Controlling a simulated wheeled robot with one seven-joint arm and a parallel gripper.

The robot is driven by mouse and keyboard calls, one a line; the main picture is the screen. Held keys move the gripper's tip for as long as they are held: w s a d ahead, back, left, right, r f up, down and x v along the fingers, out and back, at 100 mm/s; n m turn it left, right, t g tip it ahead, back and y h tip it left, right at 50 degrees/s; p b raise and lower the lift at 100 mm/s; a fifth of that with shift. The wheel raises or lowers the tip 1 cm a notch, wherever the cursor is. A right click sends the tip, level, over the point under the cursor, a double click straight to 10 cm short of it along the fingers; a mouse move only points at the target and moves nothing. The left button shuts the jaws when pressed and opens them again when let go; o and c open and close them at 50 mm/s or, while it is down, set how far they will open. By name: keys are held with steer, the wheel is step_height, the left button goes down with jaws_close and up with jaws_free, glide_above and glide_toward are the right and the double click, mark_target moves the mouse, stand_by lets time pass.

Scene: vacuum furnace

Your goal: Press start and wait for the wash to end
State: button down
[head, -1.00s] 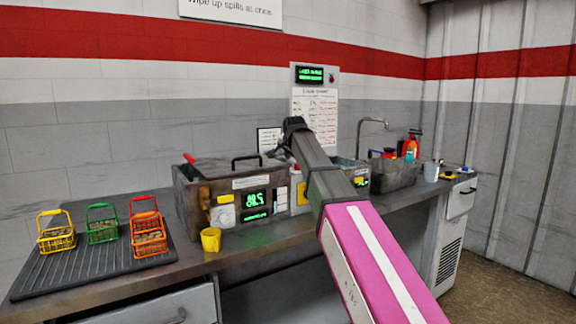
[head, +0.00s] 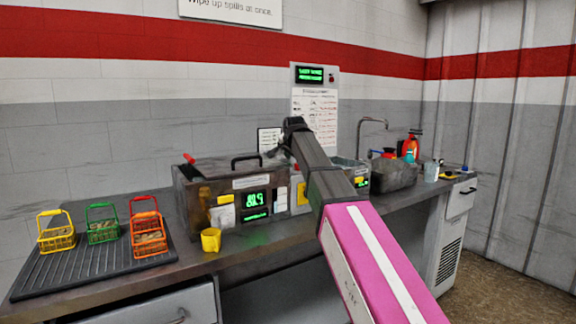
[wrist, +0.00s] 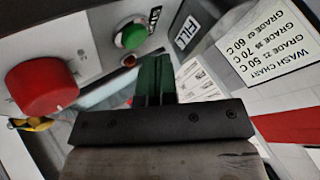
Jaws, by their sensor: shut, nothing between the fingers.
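The wash unit (head: 225,190) is a dark grimy tank on the bench with a green-lit display (head: 255,201) on its front; the digits are hard to read. In the wrist view, a green button (wrist: 132,34) and a large red knob (wrist: 42,88) sit on a pale panel. My gripper (wrist: 154,66) is shut and empty, with its dark green fingers beside the green button in the picture; I cannot tell whether they touch anything. In the head view my arm hides the gripper and part of the panels.
Yellow, green and orange baskets (head: 148,234) stand on a black ribbed mat (head: 92,270) at left. A yellow cup (head: 211,240) is at the bench's front edge. A sink (head: 394,174) with bottles lies at right. A wash chart (wrist: 268,46) shows upside down in the wrist view.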

steer(key=shift+f, duration=0.1)
steer(key=shift+f, duration=0.3)
steer(key=shift+f, duration=0.25)
stand_by(0.7)
steer(key=shift+s+d+f, duration=0.1)
steer(key=shift+s+f, duration=0.2)
steer(key=shift+f, duration=0.3)
stand_by(0.5)
steer(key=shift+r, duration=0.15)
steer(key=shift+w+r, duration=0.1)
steer(key=shift+r, duration=0.35)
steer(key=shift+r, duration=0.1)
